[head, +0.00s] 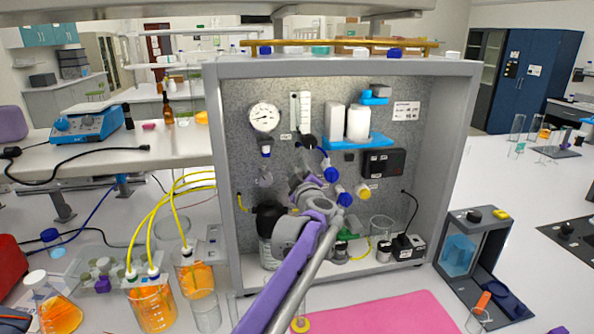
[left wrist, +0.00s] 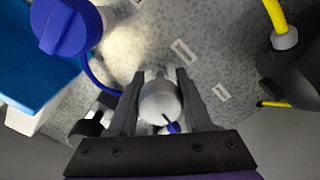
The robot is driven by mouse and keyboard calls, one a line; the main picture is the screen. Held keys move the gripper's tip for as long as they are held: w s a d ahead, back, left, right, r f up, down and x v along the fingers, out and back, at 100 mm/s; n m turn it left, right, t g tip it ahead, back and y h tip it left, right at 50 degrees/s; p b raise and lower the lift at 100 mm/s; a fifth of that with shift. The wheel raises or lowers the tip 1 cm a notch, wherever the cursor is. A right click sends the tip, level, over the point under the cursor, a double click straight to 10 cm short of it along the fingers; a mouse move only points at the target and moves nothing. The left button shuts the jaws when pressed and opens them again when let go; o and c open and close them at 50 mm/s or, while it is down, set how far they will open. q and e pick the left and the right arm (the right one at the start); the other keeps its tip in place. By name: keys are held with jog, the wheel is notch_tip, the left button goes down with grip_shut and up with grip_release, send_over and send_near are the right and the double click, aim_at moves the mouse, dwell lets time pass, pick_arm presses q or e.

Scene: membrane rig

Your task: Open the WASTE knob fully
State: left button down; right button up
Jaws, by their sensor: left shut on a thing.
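My left gripper (head: 303,184) reaches in front of the rig's speckled back panel in the head view. In the left wrist view its two fingers (left wrist: 160,92) are shut on a pale round knob (left wrist: 161,103), one finger on each side. The knob has a thin dark mark on its face. In the head view my gripper and arm hide this knob. White labels (left wrist: 183,51) on the panel show in the wrist view, but I cannot read them, so I cannot confirm which is WASTE. My right gripper is not in view.
Blue knobs (head: 344,199) sit right of my gripper, with a yellow knob (head: 363,191) beside them. A gauge (head: 264,117) is above left. The grey frame (head: 455,150) encloses the panel. Beakers with orange liquid (head: 153,306) and yellow tubes stand at the left front.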

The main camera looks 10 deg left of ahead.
pick_arm(q)
jog(key=n+p, duration=0.1)
jog(key=n, duration=0.4)
jog(key=shift+r+n, duration=0.1)
jog(key=shift+n, duration=0.2)
jog(key=n+p, duration=0.1)
jog(key=n, duration=0.3)
jog(key=n+p, duration=0.2)
jog(key=n, duration=0.4)
jog(key=shift+n, duration=0.4)
jog(key=shift+n+p, duration=0.35)
jog(key=shift+n, duration=1.75)
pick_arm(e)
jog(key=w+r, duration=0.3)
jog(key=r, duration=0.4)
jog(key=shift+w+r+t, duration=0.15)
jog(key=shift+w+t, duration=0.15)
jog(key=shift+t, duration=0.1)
pick_arm(q)
jog(key=shift+c, duration=1.6)
grip_release()
